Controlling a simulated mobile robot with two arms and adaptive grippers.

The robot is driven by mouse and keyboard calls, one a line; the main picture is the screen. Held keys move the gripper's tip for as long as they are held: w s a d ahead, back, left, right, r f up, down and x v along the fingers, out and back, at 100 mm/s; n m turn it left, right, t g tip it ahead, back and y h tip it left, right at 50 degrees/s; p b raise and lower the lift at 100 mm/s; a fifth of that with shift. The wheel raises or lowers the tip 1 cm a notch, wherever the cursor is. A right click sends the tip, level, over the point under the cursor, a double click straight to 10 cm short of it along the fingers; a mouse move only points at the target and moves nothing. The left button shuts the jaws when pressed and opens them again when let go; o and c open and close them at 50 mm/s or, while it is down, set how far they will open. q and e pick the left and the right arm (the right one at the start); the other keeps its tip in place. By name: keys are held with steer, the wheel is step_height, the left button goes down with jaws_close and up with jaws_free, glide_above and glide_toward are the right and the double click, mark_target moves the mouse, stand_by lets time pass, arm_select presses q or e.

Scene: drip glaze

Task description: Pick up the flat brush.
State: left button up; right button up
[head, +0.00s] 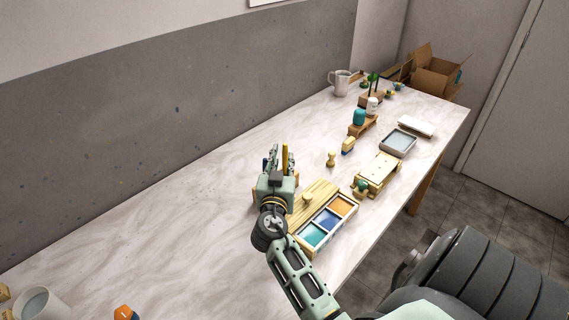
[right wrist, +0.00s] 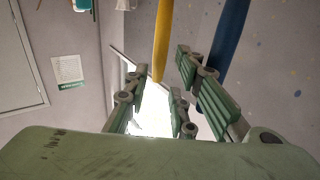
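My right gripper (head: 277,160) is over the left part of the table, beside the wooden palette board. Its fingers also show spread apart in the right wrist view (right wrist: 165,95). A slim yellow handle (right wrist: 162,38) shows in the gap between the fingers, with no clear contact. It stands upright by the fingers in the head view (head: 285,158). A thick blue handle (right wrist: 230,38) passes behind the right-hand finger. Both handles' lower ends and bristles are hidden, so I cannot tell which is the flat brush. My left gripper is out of view.
A wooden board with teal, blue and orange glaze wells (head: 318,236) lies right of the gripper. Beyond are a wooden block stand (head: 378,172), a grey tray (head: 398,143) and a white pitcher (head: 340,82). The left-middle tabletop is clear.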

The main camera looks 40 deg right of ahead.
mark_target(285, 152)
steer(key=p+x, duration=0.2)
steer(key=x, duration=0.2)
steer(key=shift+d+r, duration=0.1)
steer(key=shift+d, duration=0.15)
steer(key=shift+w+d, duration=0.25)
jaws_close()
